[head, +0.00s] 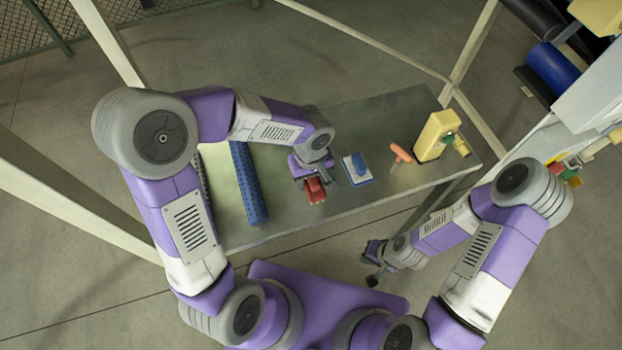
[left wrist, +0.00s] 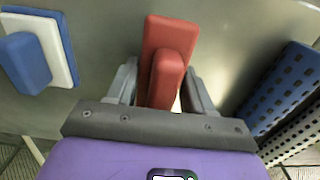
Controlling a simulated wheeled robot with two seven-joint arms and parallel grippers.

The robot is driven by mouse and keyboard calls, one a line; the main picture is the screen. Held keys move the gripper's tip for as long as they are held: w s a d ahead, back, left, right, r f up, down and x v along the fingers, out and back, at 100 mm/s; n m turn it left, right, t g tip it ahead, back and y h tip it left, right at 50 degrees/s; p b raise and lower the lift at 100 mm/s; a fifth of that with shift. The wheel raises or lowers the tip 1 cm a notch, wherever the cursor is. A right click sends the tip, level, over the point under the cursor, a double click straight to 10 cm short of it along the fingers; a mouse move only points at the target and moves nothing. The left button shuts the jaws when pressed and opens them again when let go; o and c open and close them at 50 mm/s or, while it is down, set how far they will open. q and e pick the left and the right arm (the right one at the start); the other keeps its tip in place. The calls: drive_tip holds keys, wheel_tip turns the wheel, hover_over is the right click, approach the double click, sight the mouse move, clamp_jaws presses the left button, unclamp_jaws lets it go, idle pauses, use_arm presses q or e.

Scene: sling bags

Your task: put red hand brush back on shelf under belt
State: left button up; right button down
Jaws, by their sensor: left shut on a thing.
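The red hand brush (head: 314,190) is at the front part of the grey shelf (head: 290,125), between a blue roller and a blue-and-white brush. My left gripper (head: 316,183) is shut on it. In the left wrist view the brush (left wrist: 168,50) has a red block and a raised red handle, with the handle between the two fingers (left wrist: 162,88). I cannot tell whether the brush touches the shelf. My right gripper (head: 370,268) is in front of the shelf, low and empty, with its fingers apart.
A blue dotted roller (head: 248,183) lies left of the brush. A blue-and-white brush (head: 357,168), an orange-handled tool (head: 400,154) and a yellow device (head: 437,135) stand to the right. Pale frame posts (head: 108,42) surround the shelf.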

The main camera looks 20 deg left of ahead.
use_arm(q)
drive_tip(key=o, duration=0.9)
drive_tip(key=shift+o, duration=0.2)
wheel_tip(320, 180, up, 12)
drive_tip(key=p, duration=0.4)
